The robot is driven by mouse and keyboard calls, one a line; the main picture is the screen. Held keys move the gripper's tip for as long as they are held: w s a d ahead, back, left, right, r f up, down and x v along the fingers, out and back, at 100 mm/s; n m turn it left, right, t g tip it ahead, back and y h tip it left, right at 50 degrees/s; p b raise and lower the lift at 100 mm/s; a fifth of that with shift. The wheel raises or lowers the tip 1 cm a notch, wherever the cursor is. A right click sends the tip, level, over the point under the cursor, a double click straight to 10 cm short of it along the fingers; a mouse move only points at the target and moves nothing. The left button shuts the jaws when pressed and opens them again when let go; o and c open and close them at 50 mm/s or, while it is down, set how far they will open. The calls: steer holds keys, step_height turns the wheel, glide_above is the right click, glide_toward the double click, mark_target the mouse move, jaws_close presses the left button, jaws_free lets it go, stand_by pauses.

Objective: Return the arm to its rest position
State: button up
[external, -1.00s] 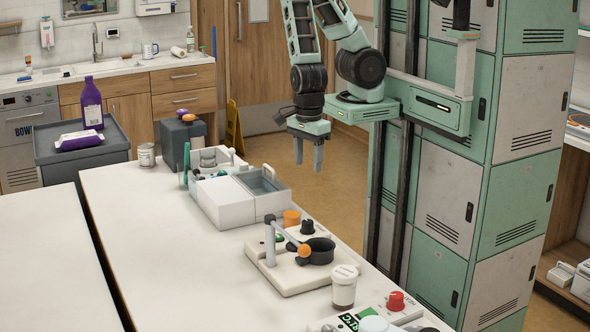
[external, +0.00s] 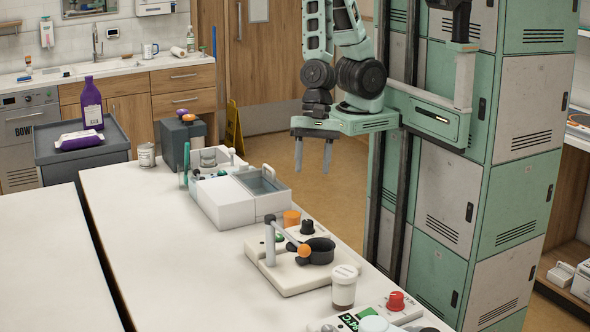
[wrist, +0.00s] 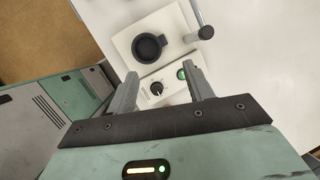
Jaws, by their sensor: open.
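My gripper (external: 312,155) hangs in the air beyond the right edge of the white table, close to my column, with its fingers pointing down. Its two fingers are apart and nothing is between them. It also shows in the wrist view (wrist: 160,90), with a board device (wrist: 128,40) seen past the fingertips. My arm is folded up near the column in the external view.
The white table (external: 150,240) carries a white box unit (external: 225,205), a cream board (external: 285,275) with a black cup (external: 318,250) and an orange-tipped lever, and a brown-filled jar (external: 344,290). A grey cart (external: 115,135) holds a purple bottle (external: 92,105).

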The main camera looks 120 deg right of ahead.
steer(key=s+a+n+g+y+b, duration=0.15)
steer(key=s+n, duration=0.25)
steer(key=n, duration=0.4)
steer(key=s+a+n+g+b, duration=0.1)
steer(key=s+a+n+b, duration=0.15)
steer(key=n, duration=0.55)
steer(key=s+d+n+h+b, duration=0.2)
steer(key=s+d+n+h, duration=0.2)
steer(key=d+n, duration=0.4)
steer(key=s+n, duration=0.1)
steer(key=n, duration=0.3)
steer(key=shift+s+n+b, duration=0.15)
steer(key=shift+n+b, duration=0.15)
steer(key=shift+b, duration=0.05)
steer(key=shift+r, duration=0.1)
